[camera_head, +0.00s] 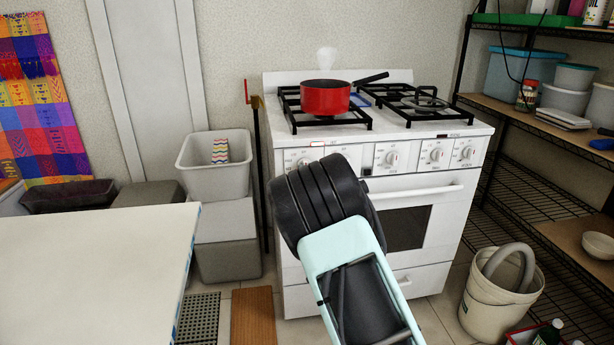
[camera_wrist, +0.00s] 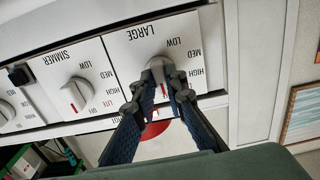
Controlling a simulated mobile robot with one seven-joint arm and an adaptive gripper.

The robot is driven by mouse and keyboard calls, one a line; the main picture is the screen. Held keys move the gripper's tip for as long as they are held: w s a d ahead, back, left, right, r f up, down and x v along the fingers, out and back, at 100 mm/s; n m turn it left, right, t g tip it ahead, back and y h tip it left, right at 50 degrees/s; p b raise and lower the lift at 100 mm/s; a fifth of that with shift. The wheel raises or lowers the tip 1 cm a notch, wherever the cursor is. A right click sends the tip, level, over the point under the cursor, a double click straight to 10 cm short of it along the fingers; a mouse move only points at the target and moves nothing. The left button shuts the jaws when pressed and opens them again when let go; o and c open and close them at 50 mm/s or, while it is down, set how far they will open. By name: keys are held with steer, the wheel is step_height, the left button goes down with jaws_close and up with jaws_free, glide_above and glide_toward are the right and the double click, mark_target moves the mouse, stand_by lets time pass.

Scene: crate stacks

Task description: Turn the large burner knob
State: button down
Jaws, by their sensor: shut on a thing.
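The large burner knob (camera_wrist: 157,66) is a pale round knob under the upside-down LARGE label in the wrist view. My gripper (camera_wrist: 163,84) is shut on this knob, with one dark finger on each side. Part of a red mark shows between the fingers, and the fingers hide some of the knob and its dial. In the head view, my arm hides the gripper and most of the front-left part of the white stove (camera_head: 435,182).
The simmer knob (camera_wrist: 76,93) is beside the large knob in the wrist view. A red pan (camera_head: 325,98) sits on the stove's left grate. A white table (camera_head: 90,260) stands at left, a bucket (camera_head: 490,308) and wire shelves (camera_head: 525,190) at right. The oven handle (camera_head: 415,191) runs below the knobs.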

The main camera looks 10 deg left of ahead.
stand_by(0.3)
steer(key=c, duration=2)
jaws_free()
steer(key=shift+o, duration=0.2)
steer(key=shift+s, duration=0.1)
steer(key=v, duration=1.1)
steer(key=shift+s, duration=0.35)
steer(key=shift+d+r, duration=0.1)
steer(key=shift+d, duration=0.05)
